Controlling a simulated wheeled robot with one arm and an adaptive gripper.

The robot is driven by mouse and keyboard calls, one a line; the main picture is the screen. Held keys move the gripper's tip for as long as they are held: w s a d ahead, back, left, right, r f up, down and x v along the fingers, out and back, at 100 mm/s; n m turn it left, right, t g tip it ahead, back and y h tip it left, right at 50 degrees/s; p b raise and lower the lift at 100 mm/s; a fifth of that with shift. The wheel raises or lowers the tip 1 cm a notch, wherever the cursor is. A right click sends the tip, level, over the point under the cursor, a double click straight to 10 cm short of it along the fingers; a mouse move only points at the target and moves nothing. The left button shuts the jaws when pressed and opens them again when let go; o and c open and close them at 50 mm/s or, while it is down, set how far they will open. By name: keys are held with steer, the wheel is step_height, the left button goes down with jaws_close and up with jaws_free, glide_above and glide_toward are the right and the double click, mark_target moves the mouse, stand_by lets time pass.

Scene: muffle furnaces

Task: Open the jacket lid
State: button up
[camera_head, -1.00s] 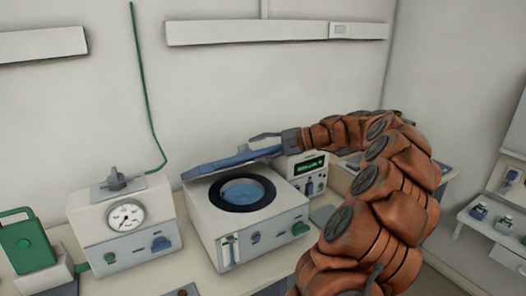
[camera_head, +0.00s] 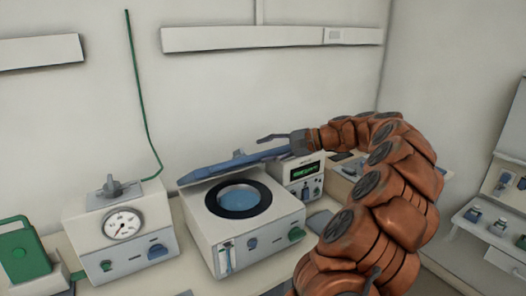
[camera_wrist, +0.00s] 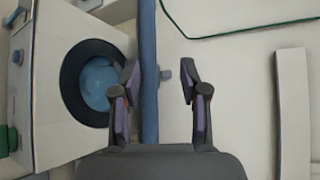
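The white box-shaped unit (camera_head: 262,242) has a round opening with a black ring and a blue inside (camera_head: 238,198). Its blue lid (camera_head: 215,170) stands raised along the back edge of the opening. My gripper (camera_head: 275,144) is at the lid's right end, with one finger above it. In the wrist view the lid is an upright blue strip (camera_wrist: 149,110) between my spread fingers (camera_wrist: 158,82). The left finger is close to the strip; I cannot tell whether it touches.
A white unit with a dial (camera_head: 122,228) stands to the left. A green device (camera_head: 24,254) is at far left. The wall lies behind the lid, with a green cable (camera_head: 141,100).

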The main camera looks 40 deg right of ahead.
steer(key=shift+w+r+p+v, duration=0.15)
steer(key=shift+p+v, duration=0.1)
steer(key=shift+v, duration=0.6)
steer(key=shift+w+r+p+v, duration=0.1)
steer(key=shift+r+p+v, duration=0.15)
steer(key=shift+v, duration=0.65)
steer(key=shift+w+r+p+v, duration=0.1)
steer(key=shift+p+v, duration=0.2)
steer(key=shift+v, duration=0.55)
steer(key=shift+d, duration=0.1)
